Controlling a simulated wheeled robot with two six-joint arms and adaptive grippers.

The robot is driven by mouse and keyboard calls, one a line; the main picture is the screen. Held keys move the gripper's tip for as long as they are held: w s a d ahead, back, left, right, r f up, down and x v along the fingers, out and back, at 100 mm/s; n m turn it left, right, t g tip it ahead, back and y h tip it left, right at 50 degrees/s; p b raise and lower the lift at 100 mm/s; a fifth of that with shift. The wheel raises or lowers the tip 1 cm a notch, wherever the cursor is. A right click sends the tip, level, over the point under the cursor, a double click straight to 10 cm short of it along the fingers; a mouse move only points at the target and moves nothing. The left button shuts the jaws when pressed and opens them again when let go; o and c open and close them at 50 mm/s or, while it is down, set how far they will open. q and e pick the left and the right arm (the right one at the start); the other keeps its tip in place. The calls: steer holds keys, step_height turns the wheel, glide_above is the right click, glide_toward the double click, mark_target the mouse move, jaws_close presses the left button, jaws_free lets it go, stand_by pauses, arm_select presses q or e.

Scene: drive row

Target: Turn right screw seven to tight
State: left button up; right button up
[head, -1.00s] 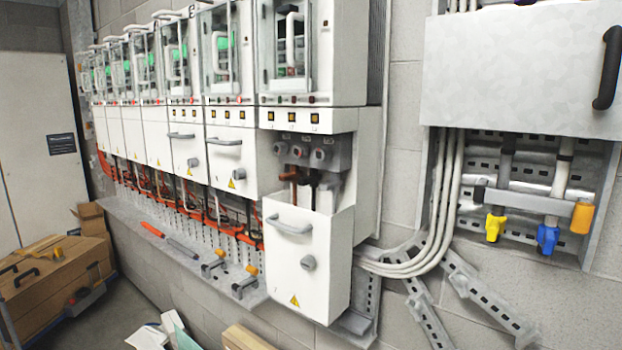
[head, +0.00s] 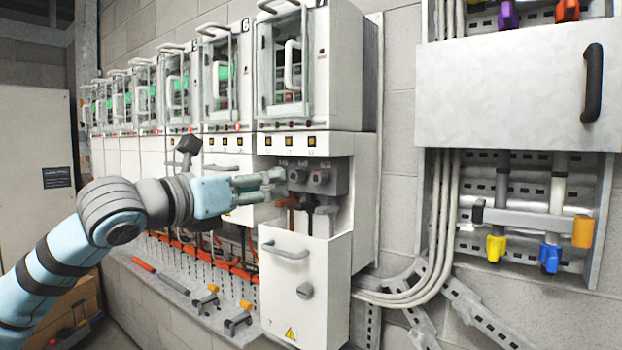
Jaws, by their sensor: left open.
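Cabinet seven (head: 367,190) is the nearest and rightmost of the row, with its lower cover dropped forward. In its opening sits a grey terminal block (head: 338,180) with a row of round screws. The right screw (head: 320,178) shows fully, and the middle screw (head: 297,175) is just left of it. The left screw is hidden behind my fingers. My left gripper (head: 279,182) reaches in from the left, open and empty, fingers pointing right, a little left of the middle screw in the picture. Whether it touches the block cannot be told. My right gripper is not in view.
The dropped cover (head: 325,278) with its handle (head: 284,251) stands out below the opening. A ledge (head: 190,300) holds a red-handled tool (head: 144,264) and clamps. At right hang a grey panel (head: 500,100) and grey cables (head: 433,230).

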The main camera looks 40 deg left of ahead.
arm_select(q)
steer(key=p, duration=1.1)
glide_toward(319, 178)
steer(key=w+r, duration=0.1)
steer(key=w, duration=0.5)
steer(key=w+p, duration=0.1)
steer(key=w+a+p, duration=0.1)
steer(key=shift+w+f, duration=0.2)
steer(key=shift+f, duration=0.15)
steer(key=shift+w+f, duration=0.25)
steer(key=shift+w, duration=0.05)
jaws_close()
